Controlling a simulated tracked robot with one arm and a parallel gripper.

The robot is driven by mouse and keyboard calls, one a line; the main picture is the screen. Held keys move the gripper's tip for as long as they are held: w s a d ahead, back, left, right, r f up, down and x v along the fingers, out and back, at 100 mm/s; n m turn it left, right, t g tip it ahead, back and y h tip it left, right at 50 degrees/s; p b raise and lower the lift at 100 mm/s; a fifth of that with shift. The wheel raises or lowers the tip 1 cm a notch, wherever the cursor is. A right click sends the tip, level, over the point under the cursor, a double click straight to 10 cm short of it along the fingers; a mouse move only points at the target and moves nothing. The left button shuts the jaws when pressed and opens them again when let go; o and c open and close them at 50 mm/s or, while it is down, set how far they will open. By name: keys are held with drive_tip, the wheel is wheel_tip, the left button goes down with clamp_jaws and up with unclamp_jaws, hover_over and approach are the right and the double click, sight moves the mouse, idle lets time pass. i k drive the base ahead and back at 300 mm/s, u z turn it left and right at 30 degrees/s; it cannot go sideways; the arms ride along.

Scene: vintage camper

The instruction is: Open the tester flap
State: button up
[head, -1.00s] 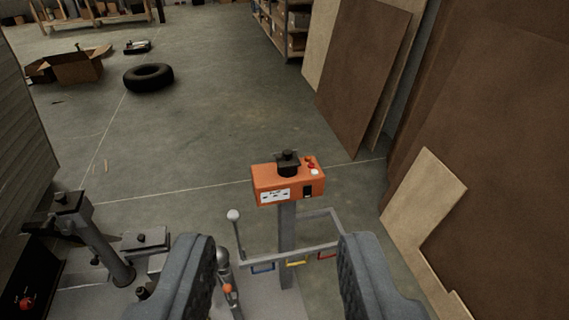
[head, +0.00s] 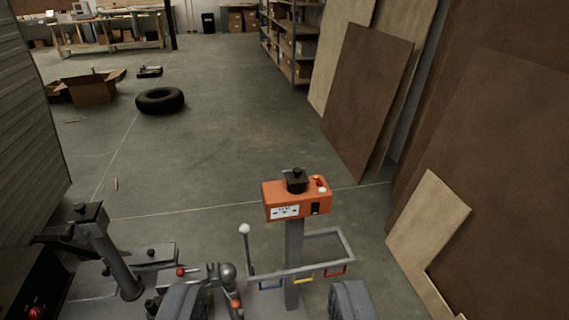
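No tester or tester flap can be made out in the head view. My gripper (head: 267,290) shows at the bottom edge as two dark grey padded fingers. They stand wide apart with nothing held between them. Only their upper ends are in the picture.
Large brown and pale boards (head: 366,95) lean along the right side. A tyre (head: 160,101) and an open cardboard box (head: 88,88) lie at the left. A workbench (head: 108,24) and a shelf (head: 290,45) stand at the back. The middle floor is clear.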

sight(298, 175)
drive_tip(key=u, duration=0.2)
drive_tip(key=i, duration=1.15)
drive_tip(key=u, duration=0.1)
